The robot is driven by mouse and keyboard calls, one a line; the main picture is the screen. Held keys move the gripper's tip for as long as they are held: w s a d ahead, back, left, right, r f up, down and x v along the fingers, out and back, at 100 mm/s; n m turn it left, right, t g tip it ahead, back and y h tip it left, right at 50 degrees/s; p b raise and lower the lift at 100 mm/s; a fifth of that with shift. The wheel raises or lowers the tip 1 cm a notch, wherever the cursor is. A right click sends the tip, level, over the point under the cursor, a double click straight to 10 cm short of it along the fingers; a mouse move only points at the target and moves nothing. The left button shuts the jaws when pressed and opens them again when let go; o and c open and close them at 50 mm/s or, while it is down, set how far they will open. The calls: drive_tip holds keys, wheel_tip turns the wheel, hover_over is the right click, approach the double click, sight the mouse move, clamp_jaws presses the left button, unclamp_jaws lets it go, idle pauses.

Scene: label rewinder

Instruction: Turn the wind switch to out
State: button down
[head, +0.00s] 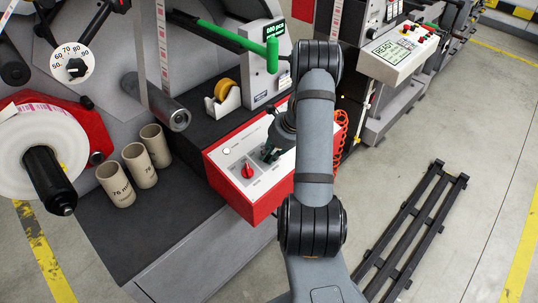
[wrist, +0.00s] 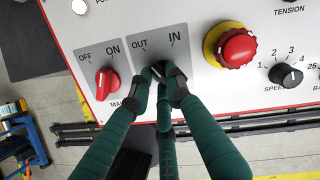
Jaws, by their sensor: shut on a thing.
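The wind switch (wrist: 158,70) is a small dark knob on a grey plate marked OUT at left and IN at right, in the wrist view. In the head view my gripper (head: 270,153) is at the top face of the red control box (head: 226,181), and the switch is hidden there.
A red OFF/ON knob (wrist: 107,83) is close to the left of my fingers. A red emergency button (wrist: 237,48) on a yellow ring and a black speed knob (wrist: 285,76) are to the right. Cardboard cores (head: 157,146) stand left of the box.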

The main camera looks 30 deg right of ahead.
idle(0.4)
drive_tip(key=c, duration=1.7)
unclamp_jaws()
drive_tip(key=shift+c, duration=0.2)
drive_tip(key=shift+o, duration=0.5)
drive_tip(key=v, duration=1.2)
drive_tip(key=shift+w, duration=0.1)
drive_tip(key=x, duration=1.2)
drive_tip(key=shift+f, duration=0.1)
